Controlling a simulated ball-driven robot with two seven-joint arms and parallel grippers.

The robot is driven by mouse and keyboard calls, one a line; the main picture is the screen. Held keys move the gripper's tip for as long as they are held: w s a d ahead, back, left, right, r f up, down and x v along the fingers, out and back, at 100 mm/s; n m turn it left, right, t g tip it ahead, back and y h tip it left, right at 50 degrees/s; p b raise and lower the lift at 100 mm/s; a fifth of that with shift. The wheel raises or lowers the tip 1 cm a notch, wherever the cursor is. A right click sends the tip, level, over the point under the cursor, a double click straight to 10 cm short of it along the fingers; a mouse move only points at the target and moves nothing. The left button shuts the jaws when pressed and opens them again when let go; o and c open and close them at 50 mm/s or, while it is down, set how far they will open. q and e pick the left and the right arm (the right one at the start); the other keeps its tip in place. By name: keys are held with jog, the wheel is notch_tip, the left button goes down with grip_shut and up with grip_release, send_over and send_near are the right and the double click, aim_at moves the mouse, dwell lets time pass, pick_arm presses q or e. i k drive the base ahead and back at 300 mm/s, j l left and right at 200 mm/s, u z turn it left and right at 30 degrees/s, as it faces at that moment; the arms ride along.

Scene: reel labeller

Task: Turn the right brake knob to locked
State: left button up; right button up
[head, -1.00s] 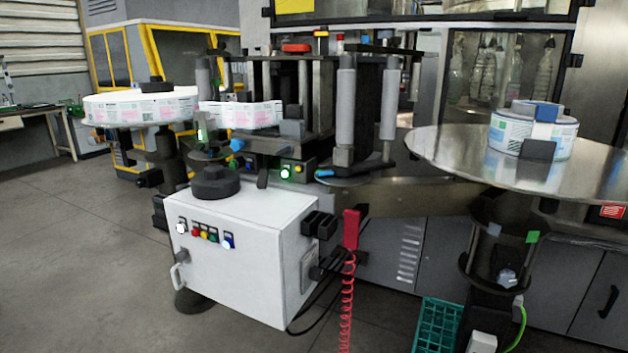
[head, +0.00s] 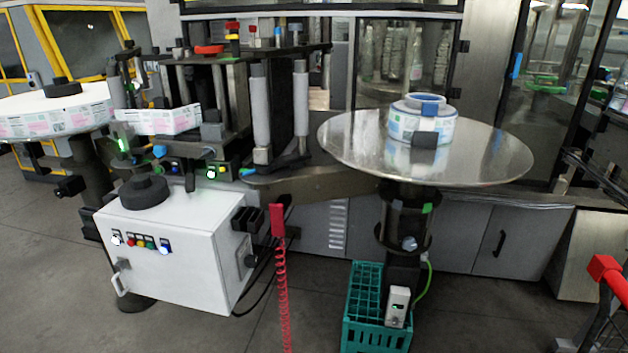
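A small pale round knob (head: 408,243) sits on the dark column (head: 394,220) under the right steel reel table (head: 345,140). It looks like the right brake knob, but it is too small to tell its setting. A green tab (head: 427,208) shows above it, at the column's right side. On the table is a label reel (head: 400,128) with a blue ring-shaped piece on top and a dark block at its front. Neither of my grippers is in view.
A white cabinet (head: 185,270) with coloured buttons stands at the left front. A red coiled cord (head: 282,300) hangs beside it. A teal crate (head: 365,300) and a small grey box (head: 398,305) are below the right table. Bare floor lies right of the crate.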

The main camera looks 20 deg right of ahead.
aim_at(410, 243)
jog(key=i+l+z, duration=0.1)
jog(key=z, duration=1.7)
jog(key=i+l, duration=0.05)
jog(key=l, duration=0.05)
